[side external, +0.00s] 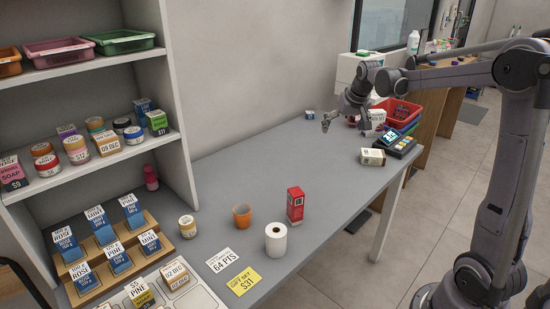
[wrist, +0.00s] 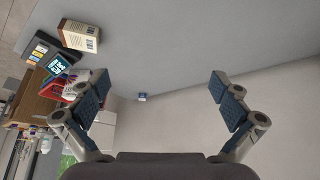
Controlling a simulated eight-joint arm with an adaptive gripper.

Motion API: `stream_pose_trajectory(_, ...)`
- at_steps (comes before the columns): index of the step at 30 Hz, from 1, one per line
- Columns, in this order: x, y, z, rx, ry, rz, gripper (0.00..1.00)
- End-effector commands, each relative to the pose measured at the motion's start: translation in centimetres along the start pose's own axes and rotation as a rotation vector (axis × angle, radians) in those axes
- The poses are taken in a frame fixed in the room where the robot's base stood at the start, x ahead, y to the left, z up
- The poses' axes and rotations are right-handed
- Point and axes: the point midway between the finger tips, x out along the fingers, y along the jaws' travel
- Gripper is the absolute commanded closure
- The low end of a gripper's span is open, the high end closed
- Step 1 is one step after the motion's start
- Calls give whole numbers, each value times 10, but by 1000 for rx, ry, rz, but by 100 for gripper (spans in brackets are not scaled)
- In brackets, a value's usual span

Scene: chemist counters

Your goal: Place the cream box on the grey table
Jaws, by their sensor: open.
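The cream box (side external: 373,157) lies on the grey table (side external: 335,170) near its right edge, beside the card terminal. In the wrist view the cream box (wrist: 79,35) is at the upper left, with printed marks on one face. My gripper (side external: 336,122) is above the far part of the table, to the left of and beyond the cream box. In the wrist view my gripper (wrist: 160,86) is open with wide-spread fingers and nothing between them. The cream box is outside the fingers.
A card terminal (side external: 402,146) and a red basket (side external: 397,112) stand by the cream box. A small blue item (side external: 310,115) is near the wall. A red box (side external: 295,205), an orange cup (side external: 242,216) and a white roll (side external: 276,240) stand nearer. The table middle is clear.

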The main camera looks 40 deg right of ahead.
Motion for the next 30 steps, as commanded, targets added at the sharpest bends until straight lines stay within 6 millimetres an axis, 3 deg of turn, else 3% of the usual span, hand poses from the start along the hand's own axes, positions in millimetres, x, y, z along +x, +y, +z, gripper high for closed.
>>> stream_pose_trajectory(1, -15, -19, 15, -37, 8, -20, 0)
stream_pose_trajectory(6, -54, -68, 65, -149, 37, -81, 0)
stream_pose_trajectory(12, -88, -108, 135, -277, 71, -156, 0)
stream_pose_trajectory(21, -109, -136, 238, -451, 119, -265, 0)
stream_pose_trajectory(25, -109, -140, 264, -493, 131, -294, 0)
stream_pose_trajectory(30, -108, -141, 277, -514, 138, -308, 0)
